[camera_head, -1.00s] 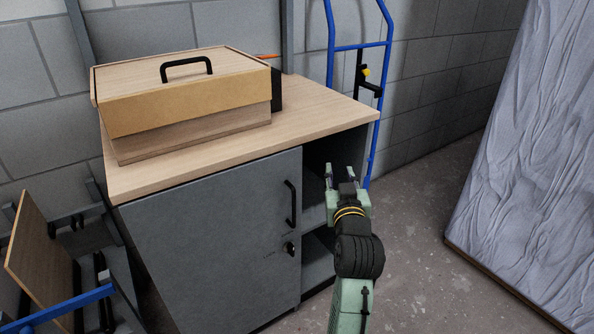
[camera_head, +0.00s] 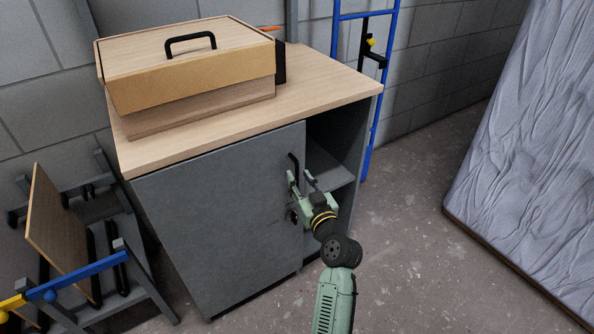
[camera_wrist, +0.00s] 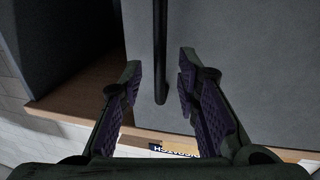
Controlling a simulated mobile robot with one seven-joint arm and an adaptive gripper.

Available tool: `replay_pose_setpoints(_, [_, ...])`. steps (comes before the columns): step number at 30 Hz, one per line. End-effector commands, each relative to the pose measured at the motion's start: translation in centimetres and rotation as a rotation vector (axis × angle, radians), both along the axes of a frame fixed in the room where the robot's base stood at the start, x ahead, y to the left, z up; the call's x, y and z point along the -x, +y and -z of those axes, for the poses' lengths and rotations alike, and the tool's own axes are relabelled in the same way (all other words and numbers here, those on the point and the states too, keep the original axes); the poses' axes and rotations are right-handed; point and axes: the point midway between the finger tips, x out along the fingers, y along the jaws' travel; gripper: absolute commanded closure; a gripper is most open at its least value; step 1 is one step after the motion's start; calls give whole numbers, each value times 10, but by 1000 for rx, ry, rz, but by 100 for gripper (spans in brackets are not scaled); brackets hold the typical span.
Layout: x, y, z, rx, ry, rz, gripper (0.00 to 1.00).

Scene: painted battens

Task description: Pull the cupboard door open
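The cupboard door (camera_head: 225,220) is a flat dark grey panel, shut or nearly so, on the left of the cupboard front; it also shows in the wrist view (camera_wrist: 230,70). Its black bar handle (camera_head: 292,165) stands upright near the door's right edge. In the wrist view the handle (camera_wrist: 160,50) comes down between the two fingers. My gripper (camera_head: 302,178) is at the handle, its fingers apart on either side of the bar. In the wrist view my gripper (camera_wrist: 160,85) shows gaps beside the handle. A lock below the handle is partly hidden by my gripper.
A wooden box (camera_head: 190,75) with a black handle sits on the wooden cupboard top (camera_head: 330,85). Open shelves (camera_head: 330,165) lie right of the door. A rack (camera_head: 90,270) is at left, a wrapped panel (camera_head: 530,150) at right. The floor between is clear.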

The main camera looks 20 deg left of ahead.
Motion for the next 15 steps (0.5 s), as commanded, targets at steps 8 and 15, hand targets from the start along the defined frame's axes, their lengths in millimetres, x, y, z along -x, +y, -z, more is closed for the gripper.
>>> replay_pose_setpoints(8, [-20, 17, 0, 0, 0, -1, 70])
replay_pose_setpoints(15, [-21, 18, 0, 0, 0, 0, 70])
